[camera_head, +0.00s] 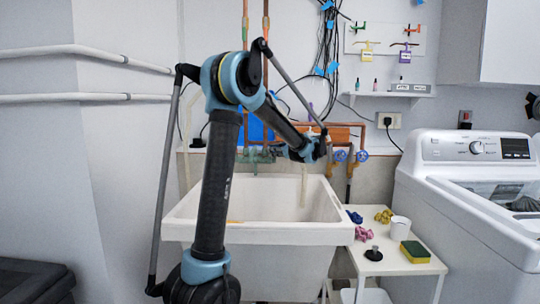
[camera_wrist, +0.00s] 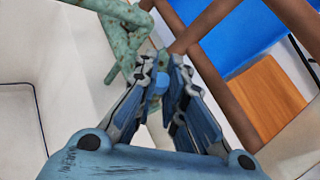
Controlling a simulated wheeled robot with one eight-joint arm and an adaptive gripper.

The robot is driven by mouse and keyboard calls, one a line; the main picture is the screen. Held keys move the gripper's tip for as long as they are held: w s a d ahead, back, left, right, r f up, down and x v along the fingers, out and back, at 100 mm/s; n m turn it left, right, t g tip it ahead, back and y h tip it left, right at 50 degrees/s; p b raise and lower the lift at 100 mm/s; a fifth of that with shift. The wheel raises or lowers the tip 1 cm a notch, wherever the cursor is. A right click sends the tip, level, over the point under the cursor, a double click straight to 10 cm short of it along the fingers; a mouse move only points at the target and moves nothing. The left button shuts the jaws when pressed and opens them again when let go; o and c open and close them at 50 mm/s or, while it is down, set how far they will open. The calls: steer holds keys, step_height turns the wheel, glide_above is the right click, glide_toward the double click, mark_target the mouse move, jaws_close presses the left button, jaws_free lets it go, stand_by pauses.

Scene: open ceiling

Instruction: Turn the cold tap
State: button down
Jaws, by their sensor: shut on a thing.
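A green, weathered tap fitting (camera_wrist: 122,38) shows at the top of the wrist view, on the wall side of the sink. My gripper (camera_wrist: 163,68) is at its right end, with its fingers closed around a small blue-topped part (camera_wrist: 160,84), which looks like the cold tap's handle. The fingers hide most of this handle. In the head view, my gripper (camera_head: 317,148) is above the back of the white sink (camera_head: 210,229), and its fingertips are hard to make out. Part of the green fitting (camera_head: 252,155) shows behind my arm.
Copper pipes (camera_wrist: 208,22) run close behind my fingers, with a blue panel (camera_wrist: 235,35) and an orange panel (camera_wrist: 262,98) behind them. Blue valve wheels (camera_head: 362,156) are on the pipes at right. A small white table (camera_head: 392,262) and washing machine (camera_head: 460,215) stand right of the sink.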

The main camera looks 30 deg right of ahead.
steer(key=shift+w, duration=0.1)
steer(key=c, duration=1.7)
jaws_free()
steer(key=shift+o, duration=0.2)
steer(key=shift+r, duration=0.1)
steer(key=v, duration=1.2)
